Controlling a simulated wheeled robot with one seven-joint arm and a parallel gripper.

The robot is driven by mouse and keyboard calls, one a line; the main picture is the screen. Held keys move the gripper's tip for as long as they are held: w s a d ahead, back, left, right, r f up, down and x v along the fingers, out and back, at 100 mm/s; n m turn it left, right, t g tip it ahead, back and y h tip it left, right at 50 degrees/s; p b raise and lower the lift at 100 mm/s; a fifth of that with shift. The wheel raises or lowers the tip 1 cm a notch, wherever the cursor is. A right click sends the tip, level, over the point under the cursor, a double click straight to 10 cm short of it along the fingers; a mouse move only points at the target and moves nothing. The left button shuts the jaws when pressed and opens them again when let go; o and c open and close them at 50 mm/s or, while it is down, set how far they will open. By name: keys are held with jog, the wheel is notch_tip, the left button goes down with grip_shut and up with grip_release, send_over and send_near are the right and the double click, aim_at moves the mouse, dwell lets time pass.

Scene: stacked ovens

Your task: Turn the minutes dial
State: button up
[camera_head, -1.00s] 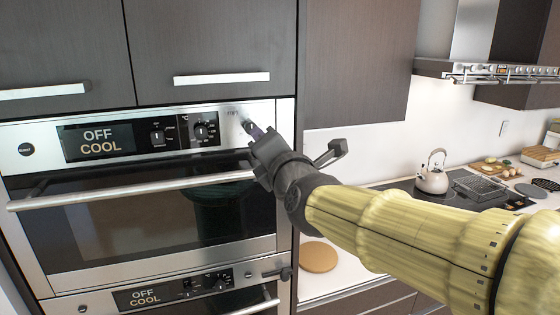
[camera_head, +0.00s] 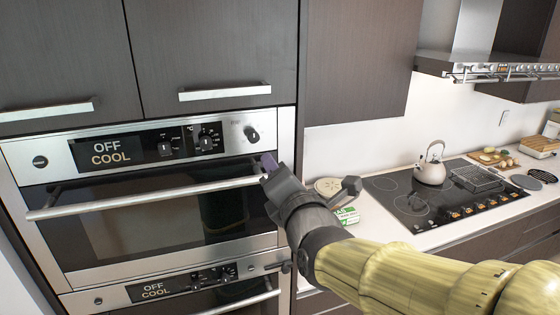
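The minutes dial (camera_head: 252,133) is the dark knob at the right end of the upper oven's control panel (camera_head: 225,138). It is in plain view, with nothing touching it. Small, blurred lettering sits to its upper left. My gripper (camera_head: 267,163) is below and slightly right of the dial, near the right end of the upper oven's door handle (camera_head: 150,198). A purple fingertip shows at its end. The gap between the fingers is not clear, and I see nothing held. The upper display (camera_head: 104,151) reads OFF COOL.
Two other knobs (camera_head: 165,148) (camera_head: 207,137) sit left of the minutes dial. The lower oven's panel (camera_head: 190,279) is below. A counter at right holds a cooktop (camera_head: 425,198), a kettle (camera_head: 431,168) and a round wooden lid-like item (camera_head: 327,187). Cabinets are above.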

jog(key=s+p, duration=0.1)
jog(key=p, duration=0.2)
jog(key=shift+s+r+y, duration=0.1)
jog(key=shift+s+y, duration=0.1)
jog(key=shift+y, duration=0.1)
jog(key=d+f+m+g+h+b, duration=0.2)
jog(key=d+f+m+g, duration=0.1)
jog(key=f+m, duration=0.5)
jog(key=d+f+m+g+h+b, duration=0.1)
jog(key=d+f+m+g, duration=0.3)
jog(key=f, duration=0.6)
jog(key=s+d+f+m+g+h+b, duration=0.1)
jog(key=s+d+f+m+g, duration=0.2)
jog(key=f+m, duration=0.4)
jog(key=s+d+f+m+g+h+b, duration=0.1)
jog(key=s+d+f+m+g+b, duration=0.1)
jog(key=s+f+m, duration=0.5)
jog(key=d+m+g, duration=0.1)
jog(key=m+g, duration=0.1)
jog(key=shift+f+g, duration=0.25)
jog(key=shift+g, duration=0.15)
jog(key=shift+w, duration=0.1)
